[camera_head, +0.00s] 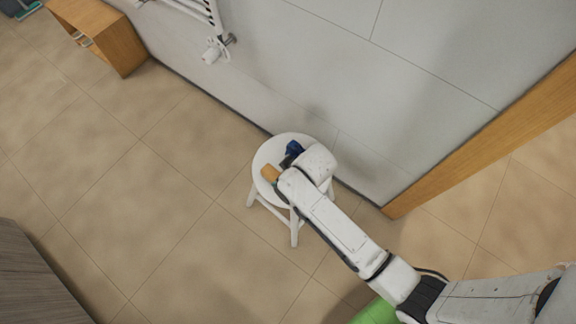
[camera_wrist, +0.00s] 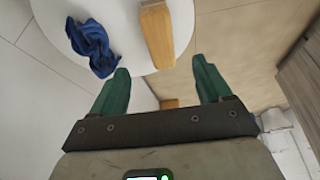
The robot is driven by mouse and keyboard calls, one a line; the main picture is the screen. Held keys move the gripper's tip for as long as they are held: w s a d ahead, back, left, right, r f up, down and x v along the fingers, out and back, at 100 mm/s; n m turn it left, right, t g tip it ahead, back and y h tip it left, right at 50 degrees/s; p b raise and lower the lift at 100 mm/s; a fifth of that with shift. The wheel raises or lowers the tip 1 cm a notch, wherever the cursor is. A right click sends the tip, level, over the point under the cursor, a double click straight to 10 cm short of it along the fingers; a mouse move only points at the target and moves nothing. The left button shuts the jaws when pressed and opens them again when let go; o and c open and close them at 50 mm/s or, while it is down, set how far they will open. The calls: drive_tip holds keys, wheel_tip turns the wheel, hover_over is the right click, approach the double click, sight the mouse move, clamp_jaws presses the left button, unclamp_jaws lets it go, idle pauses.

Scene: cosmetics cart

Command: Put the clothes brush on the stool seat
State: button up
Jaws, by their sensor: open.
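The clothes brush, a tan wooden block, lies at the edge of the white stool seat (camera_head: 262,157). It shows in the head view (camera_head: 270,173) and in the wrist view (camera_wrist: 157,36). The round seat also shows in the wrist view (camera_wrist: 122,22). My gripper (camera_wrist: 160,65) has green fingers spread apart with nothing gripped between them. The brush's near end is in line with the gap between the fingertips; I cannot tell the height between them. In the head view my arm hides the fingers and part of the seat.
A crumpled blue cloth (camera_wrist: 91,47) lies on the seat beside the brush, also in the head view (camera_head: 291,152). The wall (camera_head: 330,80) runs close behind the stool. A wooden shelf unit (camera_head: 105,35) stands at upper left. The tiled floor left of the stool is clear.

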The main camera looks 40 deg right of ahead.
drive_tip(key=shift+s+r, duration=0.2)
drive_tip(key=shift+r, duration=0.2)
drive_tip(key=shift+d, duration=0.1)
drive_tip(key=s+d+r+m+g, duration=0.1)
drive_tip(key=s+d+r, duration=0.1)
drive_tip(key=s, duration=0.4)
drive_tip(key=s+d+r+m+g, duration=0.1)
drive_tip(key=s+d+r, duration=0.2)
drive_tip(key=s+r, duration=0.2)
drive_tip(key=s+d+r+m+g+h, duration=0.1)
drive_tip(key=s+d+r, duration=0.2)
drive_tip(key=s, duration=0.4)
drive_tip(key=shift+r, duration=0.7)
drive_tip(key=shift+s, duration=0.1)
wheel_tip(320, 180, up, 3)
drive_tip(key=p, duration=0.3)
